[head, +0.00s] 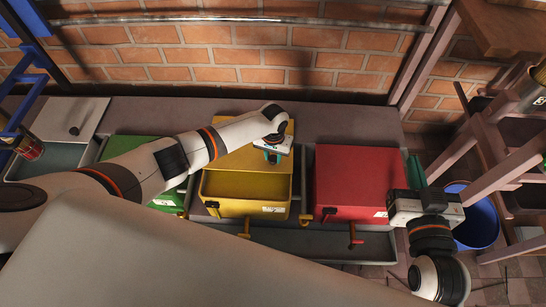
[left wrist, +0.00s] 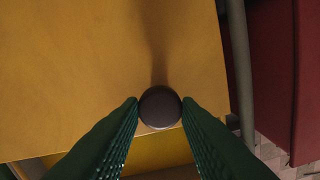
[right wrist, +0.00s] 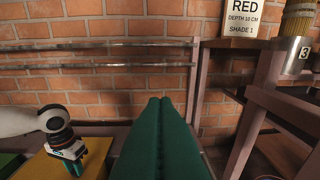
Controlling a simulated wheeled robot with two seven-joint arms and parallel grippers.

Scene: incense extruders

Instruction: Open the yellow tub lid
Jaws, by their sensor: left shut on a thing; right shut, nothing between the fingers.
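The yellow tub (head: 246,208) stands in the middle of the row. Its flat yellow lid (head: 240,158) lies toward the back, and the tub's front part shows an open yellow hollow (head: 245,185). My left gripper (head: 272,157) is over the lid's front right part. In the left wrist view its green fingers (left wrist: 160,101) are shut on a round dark knob (left wrist: 160,108) close to the lid's front edge. My right gripper (head: 416,172) is shut and empty, right of the red tub; its closed fingers also show in the right wrist view (right wrist: 159,105).
A closed red tub (head: 355,180) stands right of the yellow one, a green tub (head: 130,148) left of it. A grey tub (head: 45,160) at far left is open. Small valve handles and a grey trough (head: 320,240) run along the front. Wooden stools (head: 500,150) and a blue bucket (head: 478,220) stand right.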

